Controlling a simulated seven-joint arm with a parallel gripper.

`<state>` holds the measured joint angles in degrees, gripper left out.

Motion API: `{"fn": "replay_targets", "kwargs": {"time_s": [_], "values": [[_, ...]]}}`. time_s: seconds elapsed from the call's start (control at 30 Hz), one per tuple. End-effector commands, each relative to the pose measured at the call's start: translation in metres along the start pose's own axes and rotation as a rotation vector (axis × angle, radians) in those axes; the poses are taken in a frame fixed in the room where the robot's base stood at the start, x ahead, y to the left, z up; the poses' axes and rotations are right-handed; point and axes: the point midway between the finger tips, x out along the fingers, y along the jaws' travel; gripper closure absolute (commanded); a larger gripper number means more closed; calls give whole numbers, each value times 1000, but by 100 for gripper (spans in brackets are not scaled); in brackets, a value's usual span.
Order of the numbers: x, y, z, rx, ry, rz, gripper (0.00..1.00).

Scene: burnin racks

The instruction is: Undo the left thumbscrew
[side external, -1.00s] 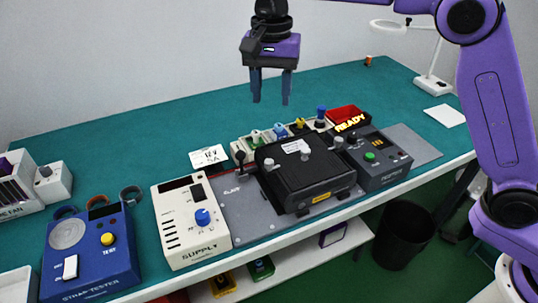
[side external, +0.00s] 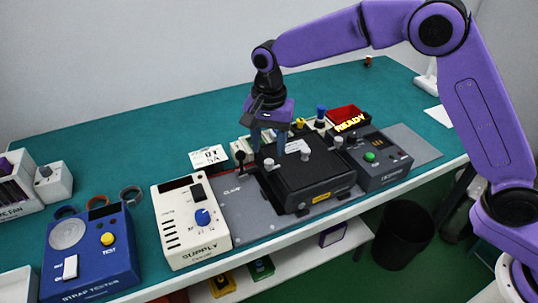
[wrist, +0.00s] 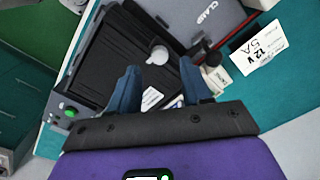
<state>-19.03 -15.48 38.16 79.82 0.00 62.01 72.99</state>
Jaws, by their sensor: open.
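The left thumbscrew is a pale grey knob (side external: 268,164) on top of the black unit (side external: 318,178). In the wrist view a round grey knob (wrist: 158,54), apparently this thumbscrew, shows between and just beyond my fingertips. My gripper (side external: 268,151) is open, pointing down, with its blue fingers above the left part of the unit. In the wrist view my gripper (wrist: 160,67) has one finger to either side of the knob, with no visible contact. Another grey knob (side external: 306,155) stands further right on the unit. My fingers partly hide the unit's back.
A clamp lever with a black ball (side external: 240,155) stands just left of the unit. The cream supply box (side external: 190,222) is at left, the dark tester (side external: 380,160) at right. A red READY sign (side external: 350,119) and several small coloured knobs stand behind.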

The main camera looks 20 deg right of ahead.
Motion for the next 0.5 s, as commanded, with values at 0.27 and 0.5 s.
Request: {"fn": "replay_targets", "kwargs": {"time_s": [0.27, 0.5], "values": [[35, 1, 0, 1, -1, 2, 52], [41, 0, 0, 1, 0, -1, 52]]}}
